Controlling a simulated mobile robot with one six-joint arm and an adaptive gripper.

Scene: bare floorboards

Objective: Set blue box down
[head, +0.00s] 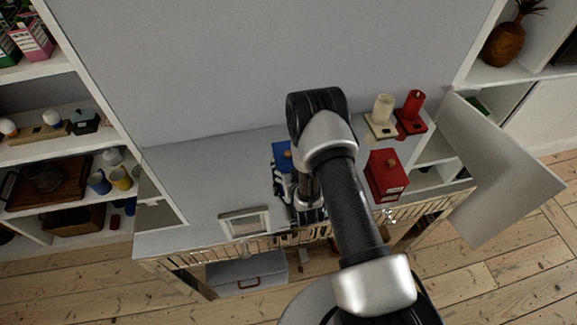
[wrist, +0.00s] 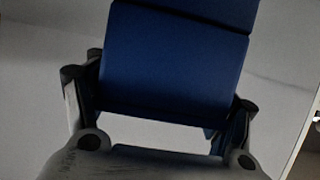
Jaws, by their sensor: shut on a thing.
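The blue box (wrist: 170,60) fills the upper middle of the wrist view, between the two fingers of my gripper (wrist: 160,92). My gripper is shut on it. In the head view the blue box (head: 283,156) shows only in part, left of my arm, over the grey cabinet top (head: 200,175). My arm hides much of it and of my gripper (head: 288,185) there. I cannot tell whether the box touches the top.
A small picture frame (head: 245,224) lies near the front edge at left. An open cabinet door (head: 505,170) juts out at right. The top's left part is clear.

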